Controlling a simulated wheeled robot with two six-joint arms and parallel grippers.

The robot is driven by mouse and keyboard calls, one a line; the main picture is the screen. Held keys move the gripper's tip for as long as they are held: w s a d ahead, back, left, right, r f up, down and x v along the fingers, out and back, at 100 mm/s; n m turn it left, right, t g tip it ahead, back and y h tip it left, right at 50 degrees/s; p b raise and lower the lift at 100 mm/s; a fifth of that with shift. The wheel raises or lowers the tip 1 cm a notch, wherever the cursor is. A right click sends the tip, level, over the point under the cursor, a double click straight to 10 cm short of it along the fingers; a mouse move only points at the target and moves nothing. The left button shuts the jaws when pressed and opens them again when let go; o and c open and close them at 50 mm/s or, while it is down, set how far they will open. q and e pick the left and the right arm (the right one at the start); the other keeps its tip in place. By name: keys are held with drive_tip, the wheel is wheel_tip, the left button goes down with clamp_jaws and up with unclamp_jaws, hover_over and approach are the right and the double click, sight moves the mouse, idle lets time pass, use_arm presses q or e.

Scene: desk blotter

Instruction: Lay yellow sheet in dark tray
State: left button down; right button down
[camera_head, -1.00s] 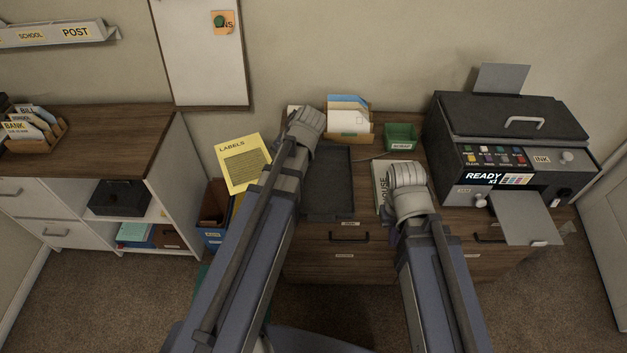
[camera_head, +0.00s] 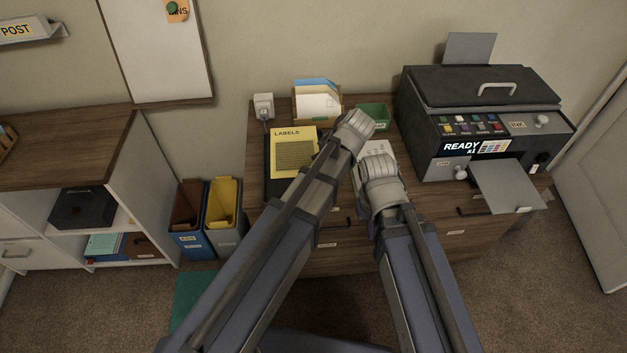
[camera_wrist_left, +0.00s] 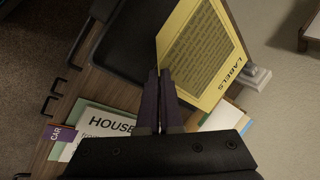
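The yellow sheet (camera_head: 292,146), headed LABELS, is over the far part of the dark tray (camera_head: 276,185) on the wooden desk. In the left wrist view, the sheet (camera_wrist_left: 205,50) overlaps the tray (camera_wrist_left: 128,48) and slants across it; the gap beneath it cannot be judged. My left gripper (camera_wrist_left: 160,78) has its fingers together at the sheet's edge and appears to pinch it. In the head view, my left wrist hides those fingers. My right gripper (camera_head: 381,168) is over the desk, right of the tray; its fingertips are hidden.
A printer (camera_head: 480,125) stands on the desk's right side. A letter holder (camera_head: 318,104) and a green tray (camera_head: 373,116) are at the back. A HOUSE paper (camera_wrist_left: 105,122) lies beside the tray. Blue (camera_head: 190,220) and grey (camera_head: 225,225) bins stand left of the desk.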

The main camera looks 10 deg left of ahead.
use_arm(q)
wheel_tip(320, 180, down, 4)
drive_tip(key=b, duration=0.3)
drive_tip(key=shift+f, duration=0.2)
drive_tip(key=shift+f, duration=0.1)
wheel_tip(320, 180, down, 4)
drive_tip(key=b, duration=0.4)
drive_tip(key=shift+r, duration=0.25)
drive_tip(key=shift+f, duration=0.2)
drive_tip(key=c, duration=1.4)
unclamp_jaws()
drive_tip(key=shift+o, duration=0.2)
drive_tip(key=shift+r, duration=0.2)
